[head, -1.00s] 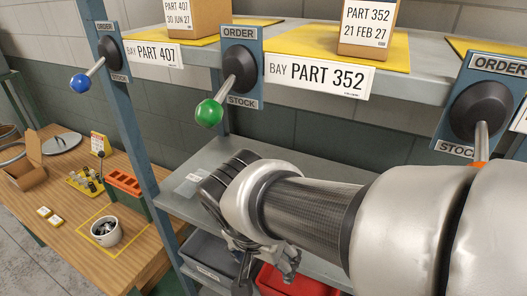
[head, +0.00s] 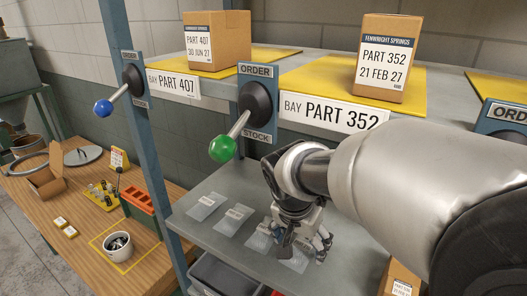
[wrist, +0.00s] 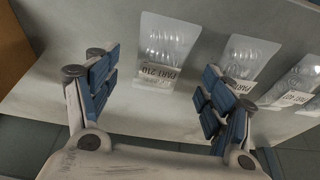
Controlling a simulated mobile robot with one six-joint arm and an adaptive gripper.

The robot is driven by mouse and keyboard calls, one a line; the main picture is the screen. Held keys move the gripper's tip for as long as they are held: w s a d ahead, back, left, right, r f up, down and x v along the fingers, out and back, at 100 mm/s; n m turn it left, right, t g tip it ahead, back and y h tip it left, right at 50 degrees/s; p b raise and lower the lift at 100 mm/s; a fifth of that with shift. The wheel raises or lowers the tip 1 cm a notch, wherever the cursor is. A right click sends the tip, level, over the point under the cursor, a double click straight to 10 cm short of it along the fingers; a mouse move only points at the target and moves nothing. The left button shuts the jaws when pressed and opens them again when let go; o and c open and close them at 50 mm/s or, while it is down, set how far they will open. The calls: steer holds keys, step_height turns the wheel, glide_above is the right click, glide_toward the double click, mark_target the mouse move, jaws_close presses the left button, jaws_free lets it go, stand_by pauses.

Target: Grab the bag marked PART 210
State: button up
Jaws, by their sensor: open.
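The clear bag marked PART 210 (wrist: 163,55) lies flat on the grey shelf in the wrist view, its label upside down, ahead of the gap between my fingers. In the head view it appears to be the rightmost bag (head: 296,264), partly hidden by my gripper; its label is too small to read there. My gripper (head: 291,248) hangs fingers-down above the shelf at that bag. In the wrist view my gripper (wrist: 158,86) is open, with blue-padded fingers wide apart and nothing between them.
Other clear bags lie in a row, to the left in the head view (head: 207,205) and to the right in the wrist view (wrist: 249,62). A green-knobbed lever (head: 223,147) stands by the upper shelf. A cardboard box (head: 401,281) is at lower right.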

mark_target(301, 247)
steer(key=shift+x, duration=1.5)
steer(key=shift+c, duration=0.2)
steer(key=c, duration=1.2)
